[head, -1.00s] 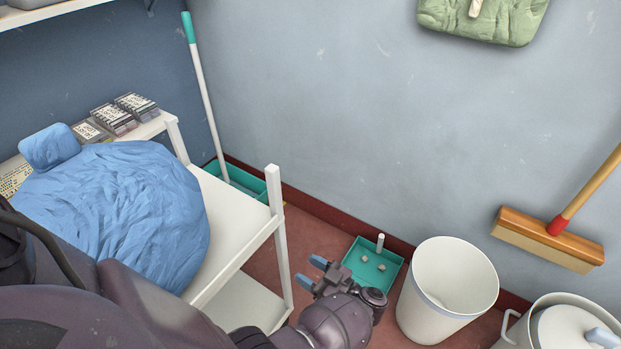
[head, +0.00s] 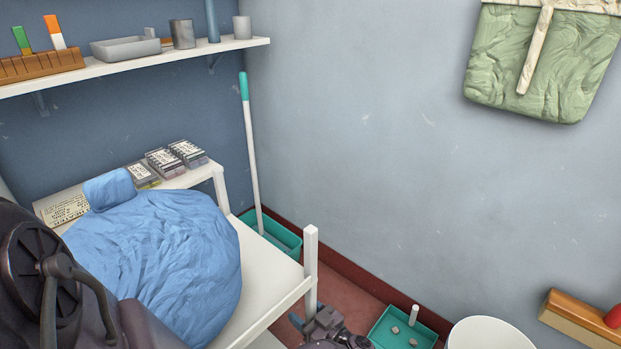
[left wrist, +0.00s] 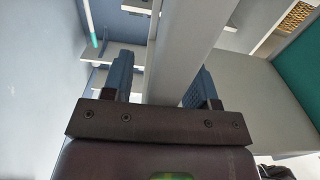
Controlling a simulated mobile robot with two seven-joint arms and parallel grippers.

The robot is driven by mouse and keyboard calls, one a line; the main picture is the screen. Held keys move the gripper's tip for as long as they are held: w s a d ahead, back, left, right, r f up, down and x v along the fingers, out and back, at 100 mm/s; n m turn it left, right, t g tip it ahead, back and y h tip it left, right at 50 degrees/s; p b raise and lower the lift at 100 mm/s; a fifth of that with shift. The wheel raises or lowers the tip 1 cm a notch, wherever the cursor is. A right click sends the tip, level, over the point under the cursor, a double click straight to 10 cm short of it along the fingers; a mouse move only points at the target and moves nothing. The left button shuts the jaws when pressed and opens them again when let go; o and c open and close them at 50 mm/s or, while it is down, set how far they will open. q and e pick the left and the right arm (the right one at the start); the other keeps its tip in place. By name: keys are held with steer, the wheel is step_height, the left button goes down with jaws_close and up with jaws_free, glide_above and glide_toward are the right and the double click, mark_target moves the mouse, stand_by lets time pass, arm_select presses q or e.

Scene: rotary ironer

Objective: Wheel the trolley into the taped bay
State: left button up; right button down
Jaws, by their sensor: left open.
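A white trolley (head: 262,270) with a flat top stands at left in the head view. A large blue cloth bundle (head: 160,255) rests on it. A square white post (head: 311,255) rises at its near right corner. My left gripper (head: 305,322) is low at this post, partly cut off by the frame's bottom edge. In the left wrist view its two blue fingers (left wrist: 160,85) are open, with a pale upright bar (left wrist: 185,45) between them. I cannot tell whether they touch it. My right gripper is not in view. No taped bay shows.
A teal mop bucket (head: 275,235) with a mop (head: 251,150) stands in the corner behind the trolley. A teal tray (head: 403,330) and a white bin (head: 490,332) are on the red floor at right. A shelf (head: 130,65) hangs above; a broom (head: 580,318) is by the wall.

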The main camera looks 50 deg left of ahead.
arm_select(q)
jaws_close()
stand_by(0.3)
stand_by(1.2)
